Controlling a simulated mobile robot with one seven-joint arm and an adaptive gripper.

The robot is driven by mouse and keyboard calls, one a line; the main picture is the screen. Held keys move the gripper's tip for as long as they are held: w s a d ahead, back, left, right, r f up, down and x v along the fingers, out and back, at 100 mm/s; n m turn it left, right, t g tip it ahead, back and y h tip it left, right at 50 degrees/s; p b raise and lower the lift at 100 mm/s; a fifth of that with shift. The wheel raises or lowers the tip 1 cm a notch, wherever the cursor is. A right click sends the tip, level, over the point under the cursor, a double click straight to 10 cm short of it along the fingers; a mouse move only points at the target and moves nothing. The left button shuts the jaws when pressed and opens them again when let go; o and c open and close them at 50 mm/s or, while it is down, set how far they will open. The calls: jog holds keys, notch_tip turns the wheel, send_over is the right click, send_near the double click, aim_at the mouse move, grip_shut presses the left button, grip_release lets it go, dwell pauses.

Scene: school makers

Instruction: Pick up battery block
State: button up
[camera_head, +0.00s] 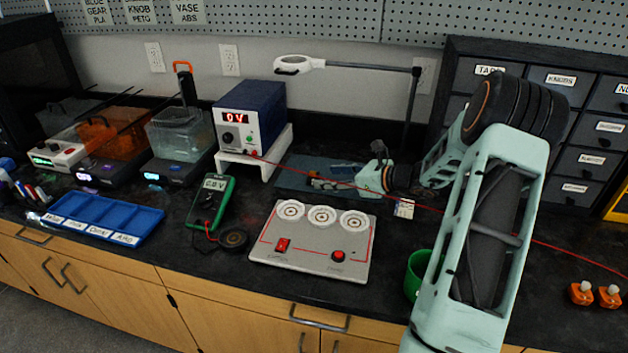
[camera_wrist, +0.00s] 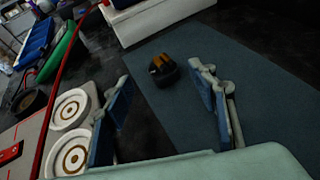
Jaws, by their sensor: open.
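The battery block, a small dark block with orange-brown cells on top (camera_wrist: 163,70), lies on a blue-grey mat (camera_wrist: 245,95). In the head view, the block (camera_head: 316,179) is small and partly unclear, near my gripper (camera_head: 338,178). The mat (camera_head: 292,180) also shows there, behind the white panel. In the wrist view, my gripper (camera_wrist: 162,88) is open, with one blue-padded finger on each side of the picture. The block appears between the fingertips and a little beyond them. I see nothing held in the jaws.
A power supply (camera_head: 250,115) on a white riser (camera_head: 282,155) stands left of the mat. A panel with three round pads (camera_head: 305,262) is in front. A red cable (camera_head: 440,207) crosses the bench by my arm. A magnifier lamp (camera_head: 345,66) stands behind.

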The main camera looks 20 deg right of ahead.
aim_at(316, 175)
jog(key=x, duration=0.5)
jog(key=shift+w+d+r, duration=0.1)
jog(key=shift+r, duration=0.1)
jog(key=shift+c, duration=0.4)
jog(key=c, duration=1.2)
jog(key=shift+r, duration=0.15)
